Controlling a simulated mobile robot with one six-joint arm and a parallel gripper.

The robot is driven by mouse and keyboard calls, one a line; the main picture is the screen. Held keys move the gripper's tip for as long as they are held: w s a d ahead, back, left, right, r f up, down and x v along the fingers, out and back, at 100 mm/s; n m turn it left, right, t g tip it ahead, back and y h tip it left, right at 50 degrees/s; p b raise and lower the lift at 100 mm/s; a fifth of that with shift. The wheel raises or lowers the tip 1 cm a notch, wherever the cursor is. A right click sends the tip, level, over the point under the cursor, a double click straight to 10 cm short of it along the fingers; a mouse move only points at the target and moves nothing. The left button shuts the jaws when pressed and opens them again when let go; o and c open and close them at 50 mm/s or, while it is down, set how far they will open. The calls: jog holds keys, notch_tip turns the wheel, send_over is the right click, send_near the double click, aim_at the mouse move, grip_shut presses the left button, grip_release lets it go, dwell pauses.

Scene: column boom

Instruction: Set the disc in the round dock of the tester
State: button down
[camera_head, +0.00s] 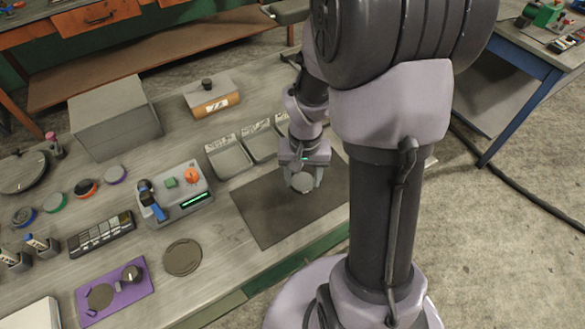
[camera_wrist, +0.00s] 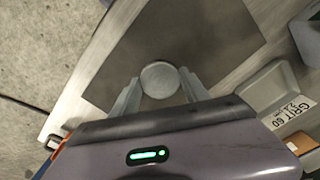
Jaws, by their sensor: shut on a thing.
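A plain grey disc (camera_head: 302,183) is between the fingertips of my gripper (camera_head: 303,180), over the dark mat (camera_head: 262,217). In the wrist view the fingers of my gripper (camera_wrist: 160,80) are shut on opposite edges of the disc (camera_wrist: 160,77), its round face showing. Its height above the mat is hard to judge. A grey box (camera_head: 168,218) with a green lit display, a green block, an orange knob and a blue part stands left of the mat. A purple plate (camera_head: 133,293) with a dark round area and a knob lies at the lower left. Which one is the tester is unclear.
A flat dark round piece (camera_head: 182,257) lies near the bench's front edge. Labelled grey trays (camera_head: 229,161) stand behind the mat. A large grey box (camera_head: 115,120), a black slotted rack (camera_head: 101,234) and several coloured round pieces (camera_head: 85,188) fill the left side.

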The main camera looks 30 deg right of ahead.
aim_at(300, 180)
jog(key=shift+w+a+f+b, duration=0.1)
jog(key=shift+w+f+b, duration=0.15)
jog(key=shift+f+b, duration=0.55)
jog(key=shift+w+a+f+b, duration=0.15)
jog(key=shift+f+b, duration=0.25)
jog(key=shift+f, duration=0.75)
jog(key=c, duration=0.6)
grip_release()
jog(key=shift+d, duration=0.1)
jog(key=shift+o, duration=0.2)
jog(key=shift+r, duration=0.1)
